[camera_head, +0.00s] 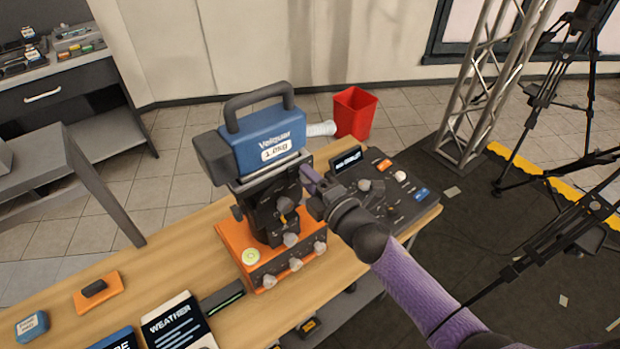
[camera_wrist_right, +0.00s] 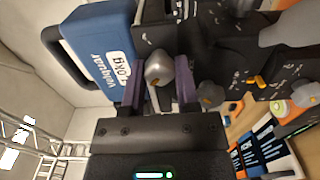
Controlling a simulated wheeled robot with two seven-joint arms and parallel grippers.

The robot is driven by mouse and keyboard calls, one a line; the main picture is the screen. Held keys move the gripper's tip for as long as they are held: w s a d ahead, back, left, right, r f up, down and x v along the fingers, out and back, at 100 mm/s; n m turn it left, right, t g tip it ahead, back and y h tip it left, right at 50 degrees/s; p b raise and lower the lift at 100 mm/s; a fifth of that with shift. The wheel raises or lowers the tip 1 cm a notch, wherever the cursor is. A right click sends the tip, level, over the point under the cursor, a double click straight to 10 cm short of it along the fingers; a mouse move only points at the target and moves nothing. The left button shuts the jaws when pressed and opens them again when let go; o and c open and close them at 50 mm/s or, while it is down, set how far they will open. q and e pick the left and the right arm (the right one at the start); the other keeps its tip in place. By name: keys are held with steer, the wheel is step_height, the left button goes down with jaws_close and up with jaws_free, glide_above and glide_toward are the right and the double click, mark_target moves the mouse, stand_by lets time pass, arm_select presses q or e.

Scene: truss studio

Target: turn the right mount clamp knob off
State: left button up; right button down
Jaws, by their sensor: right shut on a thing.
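A blue weight box (camera_head: 268,140) with a grey handle sits on a black mount (camera_head: 270,212) over an orange base (camera_head: 238,238). In the right wrist view a silver knob (camera_wrist_right: 156,70) sticks out of the dark mount, beside the blue box (camera_wrist_right: 102,50). My right gripper (camera_head: 309,180) is at the mount's right side. Its purple fingers (camera_wrist_right: 158,88) lie on either side of that knob and are shut on it. In the head view this knob is hidden behind the gripper. My left gripper is not in view.
A black control panel (camera_head: 420,208) stands close to the right of my gripper. Several silver knobs (camera_head: 291,239) are on the mount and base front. A red bin (camera_head: 355,112) is behind. Cards and an orange block (camera_head: 99,293) lie on the wooden table (camera_head: 180,252).

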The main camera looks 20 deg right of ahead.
steer(key=shift+c, duration=1.8)
jaws_free()
steer(key=v, duration=1)
